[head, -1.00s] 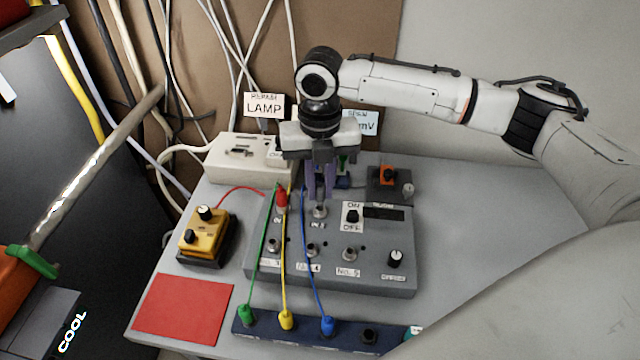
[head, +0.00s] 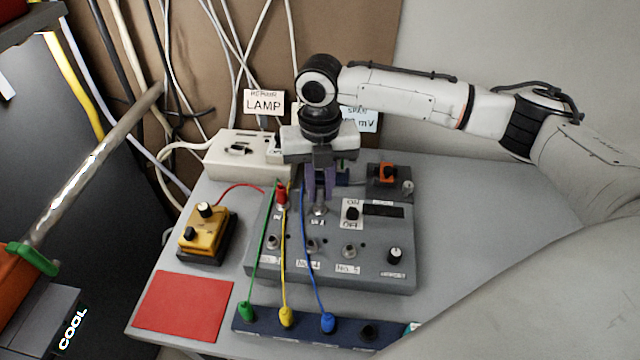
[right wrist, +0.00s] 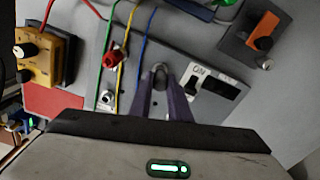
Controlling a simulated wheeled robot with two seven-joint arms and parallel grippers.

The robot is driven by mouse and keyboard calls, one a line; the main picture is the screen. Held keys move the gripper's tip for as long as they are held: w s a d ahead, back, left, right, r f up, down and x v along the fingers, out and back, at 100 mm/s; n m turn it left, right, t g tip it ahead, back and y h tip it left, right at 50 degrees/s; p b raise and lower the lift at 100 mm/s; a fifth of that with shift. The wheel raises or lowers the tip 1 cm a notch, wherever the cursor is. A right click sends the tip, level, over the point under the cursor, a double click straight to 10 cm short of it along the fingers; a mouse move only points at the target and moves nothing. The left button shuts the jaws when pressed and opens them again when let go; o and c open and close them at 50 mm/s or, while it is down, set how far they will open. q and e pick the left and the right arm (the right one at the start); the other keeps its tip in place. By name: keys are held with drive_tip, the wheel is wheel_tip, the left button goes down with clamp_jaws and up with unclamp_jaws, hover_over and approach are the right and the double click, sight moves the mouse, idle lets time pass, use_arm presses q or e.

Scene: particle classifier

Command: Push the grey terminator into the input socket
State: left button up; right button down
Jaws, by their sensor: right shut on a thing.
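The grey terminator (head: 319,211) is a small metallic piece at the tips of my right gripper (head: 320,196). It also shows in the right wrist view (right wrist: 160,70) between the purple fingertips (right wrist: 163,92). My right gripper is shut on it and points down over the upper row of the grey socket box (head: 330,277). The terminator is at an upper socket position, just right of the red plug (head: 281,194). The fingers and terminator hide that socket, so I cannot tell how deep it sits. My left gripper is not in view.
Green, yellow and blue leads run from the dark blue strip (head: 300,342) past the box's left side, close to my fingers. An ON/OFF switch (head: 352,213) is just right. A yellow box (head: 205,234) and red mat (head: 183,306) lie left. The right table area is clear.

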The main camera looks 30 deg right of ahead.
sight(320, 188)
drive_tip(key=shift+f, duration=0.7)
drive_tip(key=c, duration=1.6)
unclamp_jaws()
wheel_tip(320, 188, up, 10)
drive_tip(key=shift+r, duration=0.15)
drive_tip(key=shift+s, duration=0.1)
